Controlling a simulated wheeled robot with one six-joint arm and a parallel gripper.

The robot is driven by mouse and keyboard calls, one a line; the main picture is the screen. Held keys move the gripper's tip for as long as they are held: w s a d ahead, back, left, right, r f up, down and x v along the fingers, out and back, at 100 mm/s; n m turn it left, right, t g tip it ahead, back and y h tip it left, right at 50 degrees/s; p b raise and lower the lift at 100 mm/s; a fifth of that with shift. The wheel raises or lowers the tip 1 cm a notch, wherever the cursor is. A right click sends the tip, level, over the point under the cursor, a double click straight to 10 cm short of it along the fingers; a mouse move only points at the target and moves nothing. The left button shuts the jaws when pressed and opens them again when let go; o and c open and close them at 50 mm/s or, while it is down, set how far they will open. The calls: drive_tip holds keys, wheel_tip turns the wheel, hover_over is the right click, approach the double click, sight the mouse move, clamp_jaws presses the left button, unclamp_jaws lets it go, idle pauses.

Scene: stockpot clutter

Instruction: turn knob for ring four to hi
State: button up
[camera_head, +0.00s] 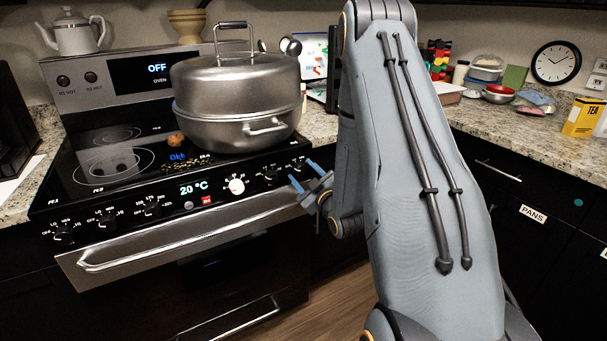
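The stove (185,250) stands at the left with a row of black knobs along its front panel. Three black knobs, the left (65,232), the second (107,216) and the third (152,208), sit left of the display. A black knob (270,175) and the far-right black knob (298,164) sit right of the white dial (236,185). The knob labels are too small to tell which is ring four. My gripper (305,176) is in front of the panel's right end, its two blue fingers apart and empty, close to the far-right knob. Contact cannot be told.
A large lidded steel stockpot (235,100) covers the right of the cooktop. A small brown lump (176,140) and dark crumbs lie near it. The oven handle (180,237) juts out below the knobs. A granite counter (480,118) with clutter is at right.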

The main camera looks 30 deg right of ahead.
drive_tip(key=c, duration=1)
drive_tip(key=shift+o, duration=0.2)
drive_tip(key=shift+m, duration=0.3)
drive_tip(key=m+p, duration=0.1)
drive_tip(key=m, duration=0.4)
drive_tip(key=shift+r, duration=0.1)
drive_tip(key=m+y+p, duration=0.1)
drive_tip(key=m, duration=0.5)
drive_tip(key=shift+d+g+p, duration=0.1)
drive_tip(key=shift+g+p, duration=0.25)
drive_tip(key=shift+g, duration=0.05)
drive_tip(key=m+p, duration=0.1)
drive_tip(key=m, duration=0.6)
drive_tip(key=shift+d+y+p, duration=0.1)
drive_tip(key=shift+y+p, duration=0.2)
drive_tip(key=shift+y, duration=0.1)
drive_tip(key=m, duration=0.3)
drive_tip(key=shift+p, duration=0.35)
drive_tip(key=shift+m+y+p, duration=0.3)
drive_tip(key=shift+m+y, duration=0.1)
drive_tip(key=shift+m, duration=1.5)
